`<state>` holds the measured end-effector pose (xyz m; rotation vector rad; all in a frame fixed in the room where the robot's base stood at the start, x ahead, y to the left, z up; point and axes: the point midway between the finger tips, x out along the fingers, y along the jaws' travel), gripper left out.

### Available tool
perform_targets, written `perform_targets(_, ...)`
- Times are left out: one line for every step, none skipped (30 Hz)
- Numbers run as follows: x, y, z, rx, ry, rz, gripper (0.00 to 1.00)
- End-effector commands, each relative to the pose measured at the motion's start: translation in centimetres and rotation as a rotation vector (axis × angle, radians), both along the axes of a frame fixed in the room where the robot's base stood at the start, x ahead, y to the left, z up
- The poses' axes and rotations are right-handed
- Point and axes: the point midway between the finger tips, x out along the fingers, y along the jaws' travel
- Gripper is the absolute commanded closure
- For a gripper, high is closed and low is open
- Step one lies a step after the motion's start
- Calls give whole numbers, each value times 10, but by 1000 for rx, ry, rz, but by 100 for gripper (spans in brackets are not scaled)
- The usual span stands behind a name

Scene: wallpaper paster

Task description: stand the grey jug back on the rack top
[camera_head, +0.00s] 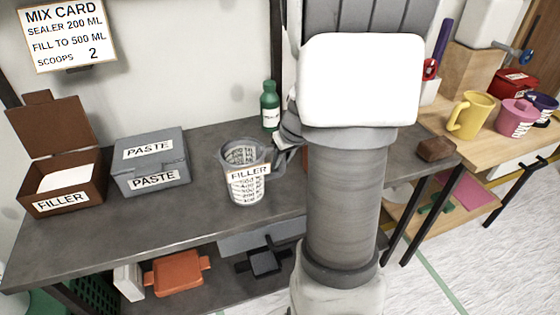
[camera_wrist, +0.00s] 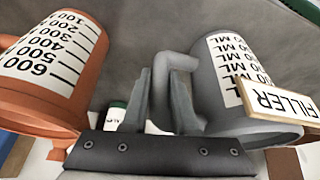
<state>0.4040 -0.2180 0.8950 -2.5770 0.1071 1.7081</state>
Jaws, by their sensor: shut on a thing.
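The grey jug (camera_head: 239,187) is a measuring cup with a printed scale and a FILLER tag (camera_head: 248,172) on its front. It is upright at the middle of the dark grey rack top (camera_head: 200,222); I cannot tell whether its base touches. My gripper (camera_head: 287,152) is at its right side, partly hidden by my arm. In the wrist view, the gripper fingers (camera_wrist: 162,105) are shut on the handle (camera_wrist: 160,82) of the grey jug (camera_wrist: 215,95). An orange jug (camera_wrist: 75,55) shows at the left there; my arm mostly hides it in the head view.
A grey PASTE box (camera_head: 150,162) and an open brown FILLER box (camera_head: 62,190) stand left on the rack top. A green bottle (camera_head: 270,108) stands behind the jug. Orange and black items lie on the lower shelf. The rack top's front middle is clear.

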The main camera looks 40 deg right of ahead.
Motion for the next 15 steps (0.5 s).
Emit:
perform_targets(0, 0, 2, 0, -1, 0, 100)
perform_targets(0, 0, 2, 0, -1, 0, 100)
perform_targets(0, 0, 2, -1, -1, 0, 100)
perform_targets(0, 0, 2, 0, -1, 0, 100)
perform_targets(0, 0, 1, 0, -1, 0, 100)
perform_targets(0, 0, 0, 0, -1, 0, 100)
perform_targets(0, 0, -1, 0, -1, 0, 100)
perform_targets(0, 0, -2, 0, -1, 0, 100)
perform_targets(0, 0, -3, 0, -1, 0, 100)
perform_targets(0, 0, -2, 0, -1, 1, 68)
perform_targets(0, 0, -1, 0, 0, 1, 63)
perform_targets(0, 0, -1, 0, 0, 1, 55)
perform_targets(0, 0, -1, 0, 0, 1, 50)
perform_targets(0, 0, -1, 0, 0, 1, 45)
perform_targets(0, 0, -1, 0, 0, 1, 43)
